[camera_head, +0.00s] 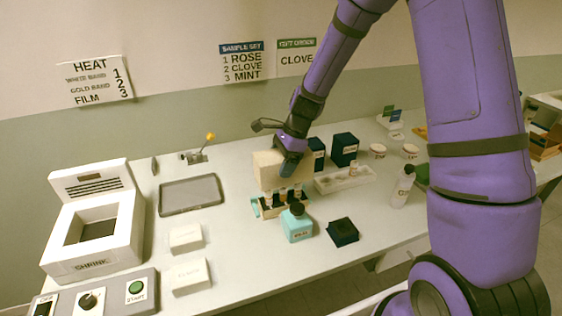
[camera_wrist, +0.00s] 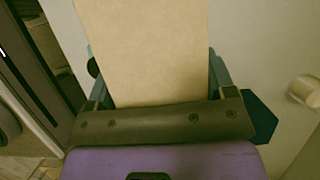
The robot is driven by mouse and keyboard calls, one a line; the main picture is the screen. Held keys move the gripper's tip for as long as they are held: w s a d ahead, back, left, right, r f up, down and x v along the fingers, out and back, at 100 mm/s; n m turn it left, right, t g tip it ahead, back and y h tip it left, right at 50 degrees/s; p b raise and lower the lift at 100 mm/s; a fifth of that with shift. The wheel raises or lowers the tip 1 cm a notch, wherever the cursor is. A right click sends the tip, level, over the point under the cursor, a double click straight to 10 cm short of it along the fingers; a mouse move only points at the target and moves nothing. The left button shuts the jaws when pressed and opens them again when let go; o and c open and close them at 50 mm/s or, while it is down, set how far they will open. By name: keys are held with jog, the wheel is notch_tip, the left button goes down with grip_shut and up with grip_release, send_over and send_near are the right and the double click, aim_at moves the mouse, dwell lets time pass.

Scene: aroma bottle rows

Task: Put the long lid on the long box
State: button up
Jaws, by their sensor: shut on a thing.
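A beige lid (camera_head: 268,167), shaped like a long hollow cover, is held by my gripper (camera_head: 290,165) above the table. My gripper is shut on it. In the wrist view the lid (camera_wrist: 150,40) fills the space between the fingers of my gripper (camera_wrist: 156,82). The lid looks apart from the box, but the exact gap is hard to tell.
Dark blue boxes (camera_head: 344,149) and a white tray (camera_head: 330,184) are to the right. A grey tray (camera_head: 190,195) and white boxes (camera_head: 186,238) are left.

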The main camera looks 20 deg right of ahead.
aim_at(281, 192)
jog(key=shift+f, duration=4.25)
jog(key=shift+f, duration=1.35)
jog(key=o, duration=0.9)
jog(key=shift+r, duration=4.5)
